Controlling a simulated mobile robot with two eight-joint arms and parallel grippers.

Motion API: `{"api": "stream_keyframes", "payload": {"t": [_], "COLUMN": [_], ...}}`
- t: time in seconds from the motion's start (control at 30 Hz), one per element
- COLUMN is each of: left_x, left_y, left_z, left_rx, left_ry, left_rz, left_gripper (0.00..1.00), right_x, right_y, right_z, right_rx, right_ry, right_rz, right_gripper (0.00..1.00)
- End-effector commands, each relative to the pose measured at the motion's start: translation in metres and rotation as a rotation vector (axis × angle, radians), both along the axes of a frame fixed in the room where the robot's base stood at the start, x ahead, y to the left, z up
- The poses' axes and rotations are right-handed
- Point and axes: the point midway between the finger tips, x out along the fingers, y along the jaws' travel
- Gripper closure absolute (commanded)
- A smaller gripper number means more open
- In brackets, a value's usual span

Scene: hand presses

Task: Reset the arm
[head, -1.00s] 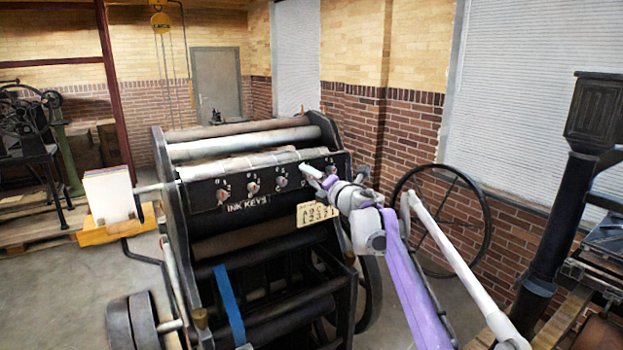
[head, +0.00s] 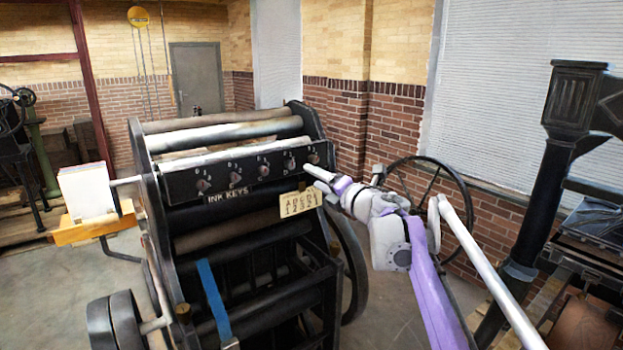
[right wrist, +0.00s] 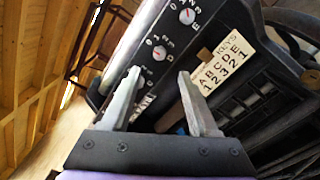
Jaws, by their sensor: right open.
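My right arm (head: 430,280), purple and white, comes in from the lower right of the head view. My right gripper (head: 318,180) is at the right end of the press's ink-key panel (head: 235,178), in front of the knobs. In the right wrist view the right gripper (right wrist: 153,105) is open, its two grey fingers apart with nothing between them. Knobs with red pointers (right wrist: 159,53) and a letter-and-number plate (right wrist: 222,75) lie beyond the fingers. The plate also shows in the head view (head: 300,202), just below the gripper. My left gripper is not in view.
The black press (head: 250,245) with its rollers fills the middle. A spoked wheel (head: 435,200) stands behind my right arm. A dark column (head: 555,170) stands at the right. Paper on a wooden tray (head: 92,230) is at the left.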

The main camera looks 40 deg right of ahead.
Motion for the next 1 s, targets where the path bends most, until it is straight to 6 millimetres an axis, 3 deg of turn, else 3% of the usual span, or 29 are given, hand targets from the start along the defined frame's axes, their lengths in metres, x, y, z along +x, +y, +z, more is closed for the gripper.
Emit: {"api": "stream_keyframes", "payload": {"t": [0.53, 0.73, 0.87, 1.0], "left_x": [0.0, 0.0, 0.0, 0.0], "left_y": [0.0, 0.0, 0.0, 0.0], "left_z": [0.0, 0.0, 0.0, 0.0], "left_rx": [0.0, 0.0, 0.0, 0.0], "left_ry": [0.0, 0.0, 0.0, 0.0], "left_rz": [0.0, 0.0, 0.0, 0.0], "left_gripper": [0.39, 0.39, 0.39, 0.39], "right_x": [0.0, 0.001, -0.014, -0.047], "right_y": [0.001, 0.03, 0.065, 0.111], "right_z": [0.001, -0.004, -0.034, -0.104], "right_rx": [0.005, 0.209, 0.546, 0.955], "right_ry": [-0.002, -0.085, -0.153, -0.139], "right_rz": [-0.001, -0.095, -0.234, -0.398], "right_gripper": [0.4, 0.4, 0.4, 0.4]}}
